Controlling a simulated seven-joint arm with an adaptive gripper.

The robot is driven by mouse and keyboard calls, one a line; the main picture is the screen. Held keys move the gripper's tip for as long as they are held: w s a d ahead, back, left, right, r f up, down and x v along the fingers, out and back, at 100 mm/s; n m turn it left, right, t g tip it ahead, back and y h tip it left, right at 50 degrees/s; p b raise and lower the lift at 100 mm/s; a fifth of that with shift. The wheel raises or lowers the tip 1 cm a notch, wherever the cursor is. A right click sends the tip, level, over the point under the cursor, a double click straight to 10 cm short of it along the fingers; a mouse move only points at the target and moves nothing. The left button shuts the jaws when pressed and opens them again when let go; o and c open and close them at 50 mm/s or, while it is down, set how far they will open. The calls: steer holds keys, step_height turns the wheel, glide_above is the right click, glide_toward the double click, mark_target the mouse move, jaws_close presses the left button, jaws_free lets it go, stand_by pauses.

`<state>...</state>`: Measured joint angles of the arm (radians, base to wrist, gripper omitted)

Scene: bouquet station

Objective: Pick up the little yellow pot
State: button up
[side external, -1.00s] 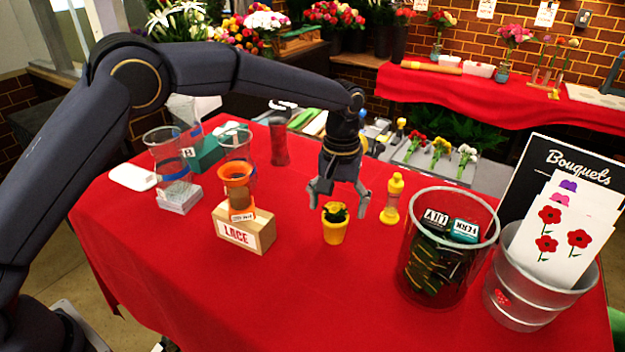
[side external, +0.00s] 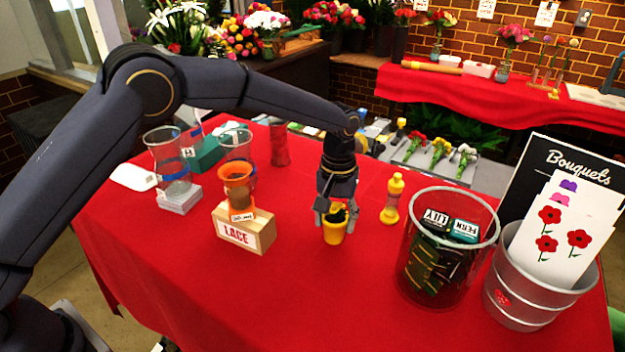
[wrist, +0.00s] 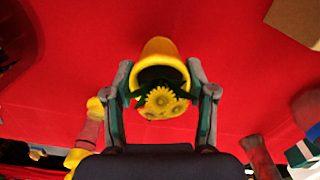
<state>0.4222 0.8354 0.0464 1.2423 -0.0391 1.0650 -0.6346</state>
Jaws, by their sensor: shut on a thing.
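The little yellow pot (side external: 334,235) holds a small plant with dark leaves and yellow flowers. It is near the middle of the red-covered table, and I cannot tell whether its base still touches the cloth. My gripper (side external: 337,212) points down over it and is shut on the pot, a finger on each side near the rim. In the wrist view the pot (wrist: 158,50) sits between the fingertips of my gripper (wrist: 160,88), its yellow flowers facing the camera.
A yellow bottle (side external: 392,198) stands close to the right of the pot. A clear bucket (side external: 447,277) and metal pail (side external: 530,305) stand at right. The front cloth is clear.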

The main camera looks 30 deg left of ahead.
steer(key=c, duration=0.5)
steer(key=shift+c, duration=0.5)
steer(key=shift+r, duration=0.15)
